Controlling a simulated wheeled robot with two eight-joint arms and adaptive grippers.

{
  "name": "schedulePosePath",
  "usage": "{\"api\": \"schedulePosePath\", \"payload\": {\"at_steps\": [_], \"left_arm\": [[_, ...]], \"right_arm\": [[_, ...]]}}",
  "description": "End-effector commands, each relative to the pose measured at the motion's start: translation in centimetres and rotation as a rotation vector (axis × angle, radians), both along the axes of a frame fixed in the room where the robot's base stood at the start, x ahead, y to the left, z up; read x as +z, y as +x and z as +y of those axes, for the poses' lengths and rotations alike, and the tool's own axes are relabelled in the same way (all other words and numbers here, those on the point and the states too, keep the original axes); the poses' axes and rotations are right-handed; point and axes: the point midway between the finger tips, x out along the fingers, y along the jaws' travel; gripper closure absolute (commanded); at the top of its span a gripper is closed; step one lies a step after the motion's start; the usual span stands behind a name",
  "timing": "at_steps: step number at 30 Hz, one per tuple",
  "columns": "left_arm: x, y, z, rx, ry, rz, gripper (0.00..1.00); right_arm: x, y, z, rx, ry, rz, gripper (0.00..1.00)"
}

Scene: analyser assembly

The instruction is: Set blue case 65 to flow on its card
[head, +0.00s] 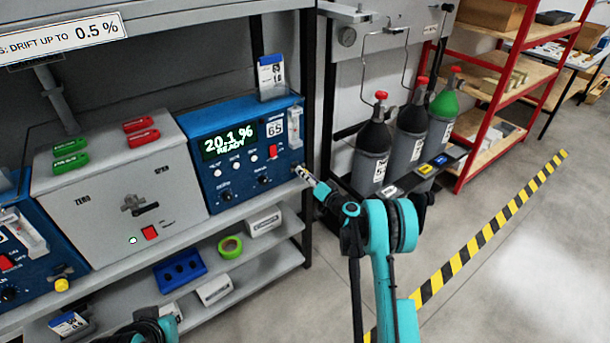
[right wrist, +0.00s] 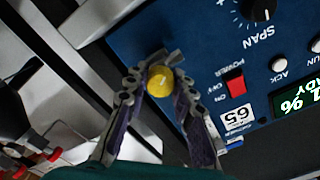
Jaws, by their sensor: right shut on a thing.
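Blue case 65 (head: 236,181) stands on the shelf top, its green display (head: 229,140) reading 20.1 % READY. A clear flow tube (head: 295,125) is at the right of its front. Its card (head: 271,75) stands on top in a blue holder; its small print is hard to read. My right gripper (head: 303,170) is at the case's lower right corner. In the right wrist view, the case front (right wrist: 205,60) appears upside down, and my gripper's fingers (right wrist: 160,75) are closed around a yellow knob (right wrist: 160,82). A teal part of my left arm shows at the bottom; its gripper is out of sight.
A grey unit (head: 90,205) with green and red tags stands left of the case, and another blue case (head: 25,250) beyond it. Gas cylinders (head: 371,155) stand to the right. Below, the shelf (head: 250,262) holds a blue block, green tape and boxes.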

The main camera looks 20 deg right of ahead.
Motion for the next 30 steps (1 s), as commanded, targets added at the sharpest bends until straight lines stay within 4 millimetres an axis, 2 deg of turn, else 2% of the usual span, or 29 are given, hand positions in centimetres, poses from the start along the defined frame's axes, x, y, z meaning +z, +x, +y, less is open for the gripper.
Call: {"api": "schedulePosePath", "payload": {"at_steps": [12,27,28,30], "left_arm": [[-0.02,0.00,0.00,0.000,0.000,0.000,1.00],[-0.03,0.00,0.00,0.000,0.000,0.000,1.00],[-0.03,0.00,0.00,0.000,0.000,0.000,1.00],[-0.03,0.00,0.00,0.000,0.000,0.000,1.00]], "right_arm": [[-0.11,-0.06,0.12,0.003,-0.152,-0.054,1.00],[-0.12,-0.07,0.13,0.003,-0.166,-0.059,1.00],[-0.13,-0.08,0.14,0.003,-0.166,-0.059,0.68],[-0.11,-0.07,0.13,0.003,-0.166,-0.059,0.54]]}}
